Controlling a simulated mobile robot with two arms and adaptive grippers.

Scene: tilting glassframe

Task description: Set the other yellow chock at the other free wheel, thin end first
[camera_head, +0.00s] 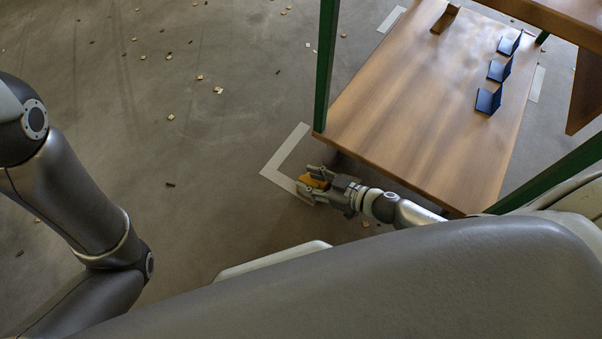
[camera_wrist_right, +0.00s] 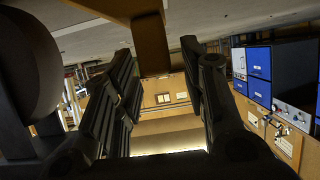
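My right gripper (camera_head: 311,183) is low beside the near left corner of the wooden cart (camera_head: 400,110), over a white floor marking. A yellow-orange chock (camera_head: 316,182) shows between its fingers in the head view. In the right wrist view the two black fingers (camera_wrist_right: 160,90) stand apart, with a brown piece (camera_wrist_right: 153,45) between and beyond them, perhaps the chock. A gap shows beside it on the right, so a firm hold is not clear. The wheels are hidden under the cart in the head view. My left gripper is out of view.
Green posts (camera_head: 326,65) rise at the cart's corners. Several blue angled pieces (camera_head: 489,100) and a brown wooden piece (camera_head: 445,19) sit on its deck. A white L-shaped marking (camera_head: 283,156) lies on the floor. Small chips litter the otherwise open floor at left.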

